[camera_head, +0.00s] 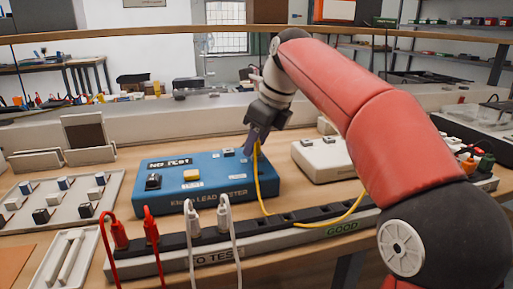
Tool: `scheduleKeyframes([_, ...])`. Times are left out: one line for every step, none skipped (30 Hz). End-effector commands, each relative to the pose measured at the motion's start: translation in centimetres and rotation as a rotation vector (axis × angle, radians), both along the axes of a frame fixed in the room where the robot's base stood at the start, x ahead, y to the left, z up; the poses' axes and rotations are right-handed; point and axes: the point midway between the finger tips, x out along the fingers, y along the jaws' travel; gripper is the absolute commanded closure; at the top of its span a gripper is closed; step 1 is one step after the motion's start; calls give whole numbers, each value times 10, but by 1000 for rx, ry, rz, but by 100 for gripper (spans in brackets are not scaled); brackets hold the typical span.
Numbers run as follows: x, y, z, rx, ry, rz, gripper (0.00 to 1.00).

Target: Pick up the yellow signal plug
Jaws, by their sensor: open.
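The yellow signal plug (256,147) is at the upper end of a yellow cable, over the right rear part of the blue lead meter box (220,180). Its yellow cable (258,185) hangs down and loops right across the front strip. My gripper (251,141) points down at the plug, with its fingers open. The fingers overlap the plug in view, so I cannot tell whether they touch it. The gripper hides part of the plug, and whether it sits in a socket is unclear.
A long socket strip (215,258) runs along the front, with red plugs (120,235) and white plugs (224,215) in it. A white box (325,160) stands right of the blue box. A tray of switches (65,205) is at left. Bare wood shows between them.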

Motion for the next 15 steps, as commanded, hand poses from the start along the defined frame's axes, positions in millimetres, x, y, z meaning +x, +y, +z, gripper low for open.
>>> scheduleKeyframes([1,1,-3,0,-1,0,59])
scheduleKeyframes([1,1,-5,0,-1,0,59])
scheduleKeyframes([1,1,-6,0,-1,-1,59])
scheduleKeyframes([2,2,-6,0,-1,0,59])
scheduleKeyframes([2,2,-6,-1,-2,-1,59])
scheduleKeyframes([2,2,-6,0,-2,-1,59])
scheduleKeyframes([2,2,-6,0,-2,-1,59])
scheduleKeyframes([2,2,-6,0,-2,-1,59])
scheduleKeyframes([2,2,-6,0,-2,-1,60])
scheduleKeyframes([2,2,-6,0,-2,-1,64])
scheduleKeyframes([2,2,-6,0,-2,-1,68])
scheduleKeyframes([2,2,-6,0,-2,-1,73])
scheduleKeyframes([2,2,-6,0,-2,-1,77])
scheduleKeyframes([2,2,-6,0,-2,-1,81])
scheduleKeyframes([2,2,-6,0,-2,-1,86])
